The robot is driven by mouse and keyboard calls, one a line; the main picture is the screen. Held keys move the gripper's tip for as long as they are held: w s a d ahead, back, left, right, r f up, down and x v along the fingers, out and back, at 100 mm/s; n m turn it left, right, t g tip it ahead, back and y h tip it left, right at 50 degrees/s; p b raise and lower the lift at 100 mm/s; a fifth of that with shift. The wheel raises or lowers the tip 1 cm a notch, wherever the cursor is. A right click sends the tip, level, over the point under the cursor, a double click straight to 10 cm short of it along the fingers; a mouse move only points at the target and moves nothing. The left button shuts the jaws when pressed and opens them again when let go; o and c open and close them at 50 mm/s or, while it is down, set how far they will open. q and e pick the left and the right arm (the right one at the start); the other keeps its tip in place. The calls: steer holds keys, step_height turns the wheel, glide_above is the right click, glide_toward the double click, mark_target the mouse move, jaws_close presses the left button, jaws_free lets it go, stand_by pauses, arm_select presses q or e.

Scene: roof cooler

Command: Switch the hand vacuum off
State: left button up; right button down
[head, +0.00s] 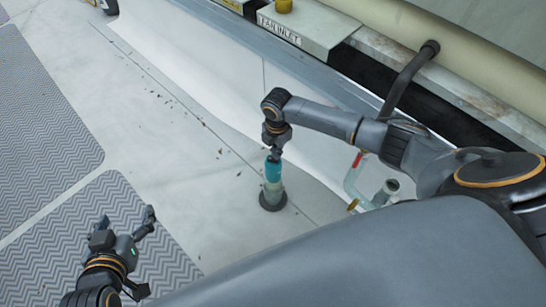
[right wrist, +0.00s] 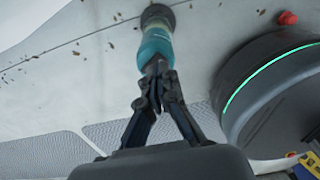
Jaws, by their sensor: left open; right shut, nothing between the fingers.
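The hand vacuum (head: 272,187) stands upright on the pale floor, with a teal upper part and a dark round foot. In the right wrist view its teal body (right wrist: 155,42) is just beyond my fingertips. My right gripper (head: 276,151) is shut and points down at the vacuum's top end. Its fingertips (right wrist: 160,70) overlap the top in view; I cannot tell whether they touch it. The switch is not discernible. My left gripper (head: 147,252) is open and empty above the grey mat, well to the left of the vacuum.
Patterned grey mats (head: 40,110) lie on the left. Dark debris bits (head: 220,152) are scattered on the floor. A box marked FAN INLET (head: 305,25) and a dark bent pipe (head: 405,80) are at the back. A pale pipe with a red part (head: 357,160) stands right of the vacuum.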

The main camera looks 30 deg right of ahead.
steer(key=shift+r+p, duration=0.95)
steer(key=shift+p, duration=0.05)
steer(key=shift+r, duration=0.2)
step_height(320, 180, up, 2)
steer(key=p, duration=0.2)
steer(key=shift+p, duration=0.4)
steer(key=shift+r, duration=0.2)
arm_select(q)
steer(key=s+a+f+g+y, duration=0.1)
steer(key=s+a+f+g, duration=0.1)
steer(key=s, duration=0.4)
steer(key=s+a+f+g+y, duration=0.1)
steer(key=s+a+f+g, duration=0.1)
steer(key=s+g, duration=0.3)
steer(key=shift+s+f+g, duration=0.3)
steer(key=shift+s+f, duration=0.15)
steer(key=shift+f, duration=0.15)
